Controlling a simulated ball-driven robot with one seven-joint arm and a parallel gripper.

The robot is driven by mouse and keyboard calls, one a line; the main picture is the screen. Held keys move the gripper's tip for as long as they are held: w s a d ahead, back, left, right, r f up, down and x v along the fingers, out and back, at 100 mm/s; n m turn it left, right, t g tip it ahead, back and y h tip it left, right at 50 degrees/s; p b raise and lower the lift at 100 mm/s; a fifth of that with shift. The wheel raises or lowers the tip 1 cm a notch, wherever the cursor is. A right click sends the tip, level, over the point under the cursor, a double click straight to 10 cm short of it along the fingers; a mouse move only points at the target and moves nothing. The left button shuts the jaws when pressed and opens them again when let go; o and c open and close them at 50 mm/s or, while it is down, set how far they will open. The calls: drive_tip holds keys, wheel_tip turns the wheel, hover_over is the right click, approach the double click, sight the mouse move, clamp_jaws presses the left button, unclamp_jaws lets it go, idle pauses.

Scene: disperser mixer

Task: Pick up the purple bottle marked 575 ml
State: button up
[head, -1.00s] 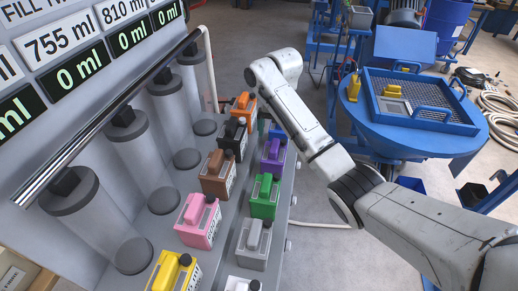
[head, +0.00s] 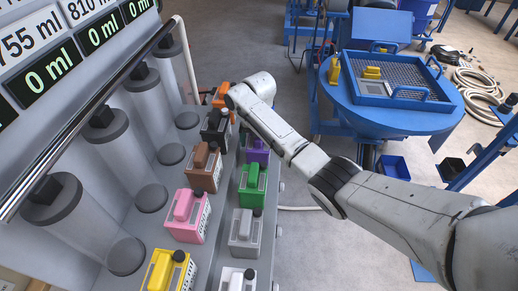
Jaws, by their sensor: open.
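The purple bottle (head: 256,154) stands upright on the grey shelf, in the right-hand row behind the green bottle (head: 251,183). The bottle's volume label cannot be read from here.
Brown (head: 206,167), pink (head: 187,216), black (head: 215,130) and orange (head: 222,97) bottles stand to the left. Grey (head: 244,233) and white bottles stand nearer. Clear cylinders (head: 125,155) line the panel. A blue round table (head: 400,118) is at the right, with open floor between.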

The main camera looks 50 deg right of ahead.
drive_tip(key=shift+f, duration=0.2)
drive_tip(key=shift+r, duration=0.1)
drive_tip(key=c, duration=1.8)
drive_tip(key=shift+w+r, duration=0.1)
clamp_jaws()
